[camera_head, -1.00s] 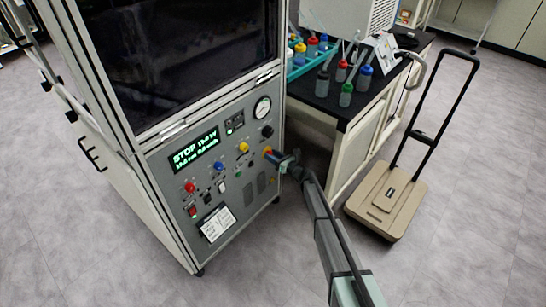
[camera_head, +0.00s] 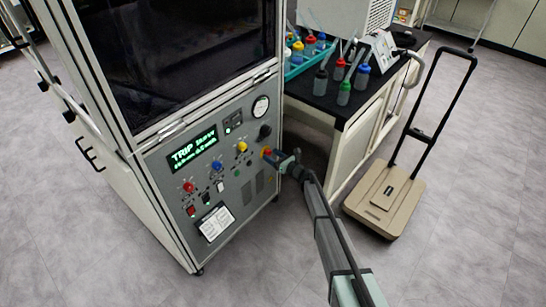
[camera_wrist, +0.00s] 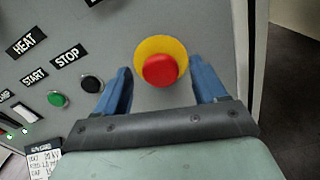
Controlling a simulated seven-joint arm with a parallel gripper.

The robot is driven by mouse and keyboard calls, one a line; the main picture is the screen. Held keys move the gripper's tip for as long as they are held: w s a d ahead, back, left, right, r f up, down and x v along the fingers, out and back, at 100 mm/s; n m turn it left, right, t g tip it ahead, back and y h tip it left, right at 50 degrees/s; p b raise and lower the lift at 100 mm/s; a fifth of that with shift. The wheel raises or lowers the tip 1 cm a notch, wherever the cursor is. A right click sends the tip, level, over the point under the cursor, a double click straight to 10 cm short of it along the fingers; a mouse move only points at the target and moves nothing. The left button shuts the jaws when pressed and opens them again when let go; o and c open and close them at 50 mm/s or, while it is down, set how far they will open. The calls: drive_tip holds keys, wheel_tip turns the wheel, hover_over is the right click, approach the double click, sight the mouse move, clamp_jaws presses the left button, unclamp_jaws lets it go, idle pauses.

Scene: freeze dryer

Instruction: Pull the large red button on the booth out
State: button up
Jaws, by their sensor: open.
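The large red button (camera_wrist: 160,70) sits on a round yellow base on the booth's grey control panel (camera_wrist: 190,22). In the head view the button (camera_head: 266,152) is at the right side of the booth's front panel (camera_head: 247,205). My gripper (camera_wrist: 160,74) is open, with one blue finger on each side of the button's lower part. A gap shows between each finger and the red cap. In the head view my gripper (camera_head: 279,158) is right at the panel by the button. How far the button stands out is hard to tell.
The booth display (camera_head: 194,149) reads TRIP. Green (camera_wrist: 57,99) and black (camera_wrist: 92,84) buttons lie left of my gripper in the wrist view. A bench (camera_head: 350,118) with bottles stands to the right of the booth, and a hand cart (camera_head: 385,200) stands beside it.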

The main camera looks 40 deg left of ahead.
drive_tip(key=d, duration=1.3)
drive_tip(key=shift+d, duration=0.4)
